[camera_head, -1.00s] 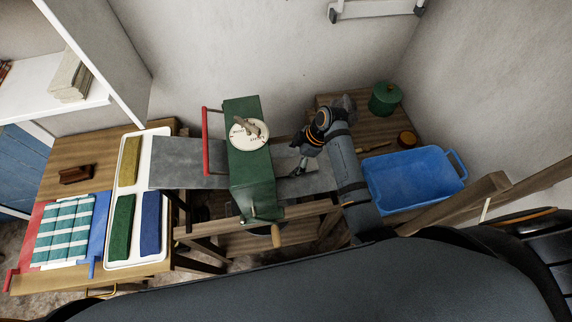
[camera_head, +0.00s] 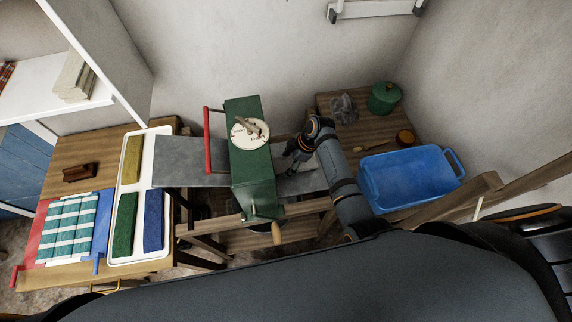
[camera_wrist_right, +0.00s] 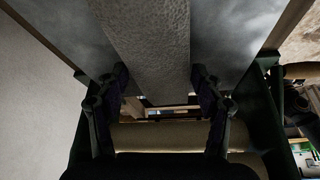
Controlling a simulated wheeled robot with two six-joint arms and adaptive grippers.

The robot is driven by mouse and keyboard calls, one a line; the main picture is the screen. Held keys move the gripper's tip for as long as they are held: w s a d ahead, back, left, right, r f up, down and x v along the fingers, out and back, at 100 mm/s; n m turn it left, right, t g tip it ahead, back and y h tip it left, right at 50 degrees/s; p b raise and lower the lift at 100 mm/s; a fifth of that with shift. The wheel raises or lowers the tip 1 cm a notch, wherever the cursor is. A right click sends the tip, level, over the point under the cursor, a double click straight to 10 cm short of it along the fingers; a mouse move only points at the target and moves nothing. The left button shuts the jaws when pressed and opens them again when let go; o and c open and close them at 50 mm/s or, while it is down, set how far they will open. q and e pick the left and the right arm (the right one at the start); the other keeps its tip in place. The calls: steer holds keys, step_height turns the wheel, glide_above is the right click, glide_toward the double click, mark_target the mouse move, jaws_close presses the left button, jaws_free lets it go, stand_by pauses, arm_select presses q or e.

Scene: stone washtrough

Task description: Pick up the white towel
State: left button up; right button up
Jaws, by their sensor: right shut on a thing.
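The white towel (camera_wrist_right: 148,35) shows in the right wrist view as a pale, textured band, greyish in the shade. It lies along a grey metal board (camera_wrist_right: 225,40) and runs between my right fingers toward the rollers (camera_wrist_right: 185,135). My right gripper (camera_wrist_right: 160,73) is shut on the towel, one finger at each side. In the head view my right gripper (camera_head: 287,171) is close by the right side of the green mangle (camera_head: 250,180), over the board there. I cannot make out the towel in the head view. My left gripper is not in view.
A blue basin (camera_head: 405,178), a green pot (camera_head: 384,97) and a clear crumpled-looking item (camera_head: 343,108) are on the right table. At left, a white tray (camera_head: 128,250) holds folded yellow, green and blue cloths, beside a striped cloth (camera_head: 69,228). A red bar (camera_head: 208,140) projects from the mangle.

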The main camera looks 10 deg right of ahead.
steer(key=c, duration=0.5)
steer(key=shift+r, duration=0.1)
steer(key=shift+c, duration=0.2)
